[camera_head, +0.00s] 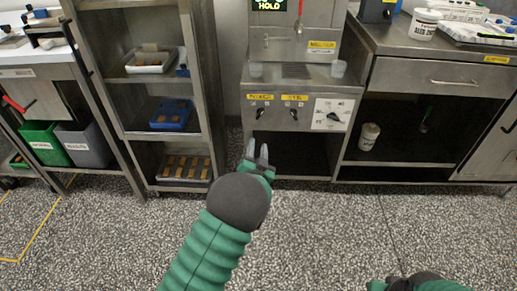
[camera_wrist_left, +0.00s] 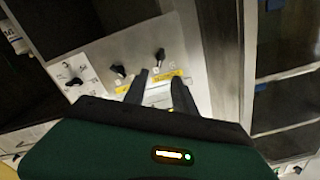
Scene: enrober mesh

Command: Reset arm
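My left gripper (camera_head: 257,152) is in front of the steel enrober machine (camera_head: 303,77), just below its control panel. Its two fingers stand apart with nothing visible between them, and they also show apart in the left wrist view (camera_wrist_left: 160,85). The panel carries two black knobs (camera_head: 260,113) with yellow labels above them and a dial (camera_head: 332,116) on a white plate. The knobs also show in the left wrist view (camera_wrist_left: 118,71), apart from the fingers. Part of my right arm (camera_head: 420,283) shows at the bottom right edge; its fingers cannot be made out.
A steel shelf rack (camera_head: 205,95) with trays stands left of the machine. A steel counter (camera_head: 440,48) with a white tub (camera_head: 424,25) stands to the right. Green (camera_head: 45,143) and grey bins (camera_head: 84,145) sit at far left. The speckled floor (camera_head: 330,225) in front is clear.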

